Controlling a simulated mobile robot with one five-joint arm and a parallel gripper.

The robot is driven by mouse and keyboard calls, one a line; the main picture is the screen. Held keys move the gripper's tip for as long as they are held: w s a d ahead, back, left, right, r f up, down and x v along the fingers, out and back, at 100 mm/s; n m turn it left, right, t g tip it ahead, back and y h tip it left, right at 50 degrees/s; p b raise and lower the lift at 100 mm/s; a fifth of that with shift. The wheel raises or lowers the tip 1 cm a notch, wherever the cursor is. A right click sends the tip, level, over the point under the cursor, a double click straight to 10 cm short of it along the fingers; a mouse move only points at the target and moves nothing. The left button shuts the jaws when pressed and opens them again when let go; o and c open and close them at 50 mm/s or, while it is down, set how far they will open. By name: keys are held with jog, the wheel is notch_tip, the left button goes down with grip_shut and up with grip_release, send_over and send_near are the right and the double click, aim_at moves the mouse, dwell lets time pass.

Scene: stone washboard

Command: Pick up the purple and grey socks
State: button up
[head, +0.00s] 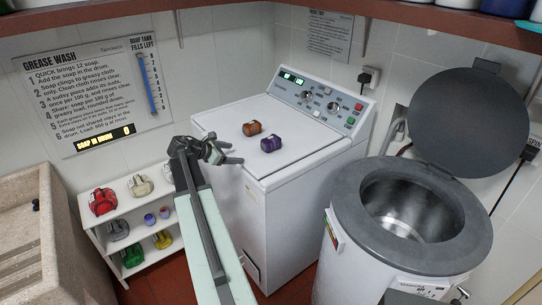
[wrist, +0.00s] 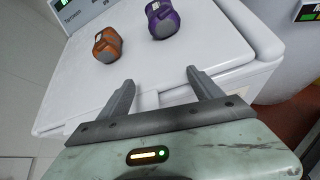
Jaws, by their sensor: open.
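The purple and grey socks (head: 271,143) are a small rolled bundle on the white washing machine's flat lid. In the wrist view the purple and grey bundle (wrist: 162,20) is at the top, beyond my fingers. My gripper (head: 235,152) is at the lid's left front edge, open and empty, apart from the bundle. In the wrist view my gripper (wrist: 161,79) has its two fingers spread, with only white machine between them. A similar orange-brown bundle (head: 252,128) lies just to the left of the purple one, and it also shows in the wrist view (wrist: 108,46).
The white machine (head: 220,115) has a raised control panel at its back. A grey drum (head: 470,228) with its round lid up stands at right. A low white shelf (head: 128,205) with several coloured bundles and a stone sink (head: 35,230) are at left. The rest of the lid is clear.

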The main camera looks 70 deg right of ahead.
aim_at(262, 144)
jog(key=s+d, duration=0.2)
jog(key=s+d+r+n+g, duration=0.1)
jog(key=s+d, duration=0.1)
jog(key=s, duration=0.1)
jog(key=s+d+n+g+h, duration=0.1)
jog(key=s+d, duration=0.1)
jog(key=d, duration=0.1)
jog(key=shift+s+d+r, duration=0.1)
jog(key=shift+s+r, duration=0.1)
jog(key=shift+r, duration=0.15)
jog(key=b+x, duration=0.1)
jog(key=x, duration=0.1)
jog(key=shift+s+d+f+b, duration=0.1)
jog(key=shift+d+f+b, duration=0.1)
jog(key=shift+b, duration=0.1)
jog(key=b+x, duration=0.1)
jog(key=x, duration=0.4)
jog(key=shift+s+d+r+b, duration=0.1)
jog(key=shift+s+r+b, duration=0.1)
jog(key=shift+b, duration=0.1)
jog(key=shift+r, duration=0.1)
jog(key=shift+c, duration=0.3)
jog(key=c, duration=1.6)
